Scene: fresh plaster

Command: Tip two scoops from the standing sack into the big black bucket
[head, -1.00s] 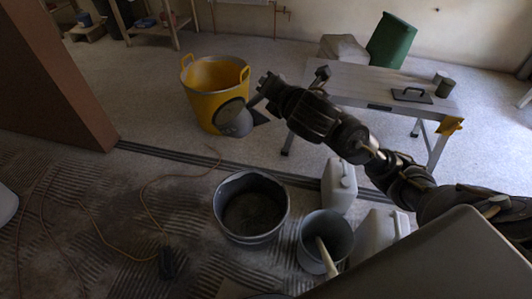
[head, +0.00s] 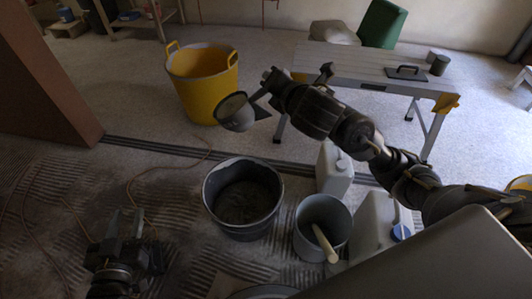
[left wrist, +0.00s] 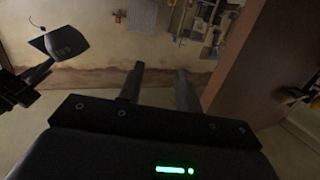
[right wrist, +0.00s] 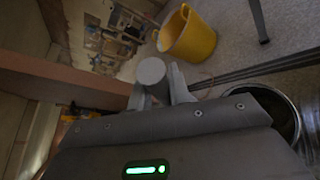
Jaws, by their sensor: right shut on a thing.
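My right gripper (head: 268,78) is shut on the handle of a grey scoop (head: 236,112), held in the air beyond the black bucket. The handle's round end (right wrist: 151,70) sits between its fingers in the right wrist view. Whether the scoop holds anything I cannot tell. The big black bucket (head: 211,203) stands on the floor, with dark grey stuff inside. My left gripper (head: 126,222) is low at the left, its fingers apart and empty in the left wrist view (left wrist: 160,75). The scoop also shows there (left wrist: 68,40). I cannot clearly make out the standing sack.
A yellow tub (head: 202,90) stands behind the scoop. A grey bucket (head: 308,245) with a pale stick and white canisters (head: 334,172) stand right of the black bucket. A work table (head: 350,62) is behind my right arm. An orange cable (head: 133,195) lies on the left floor.

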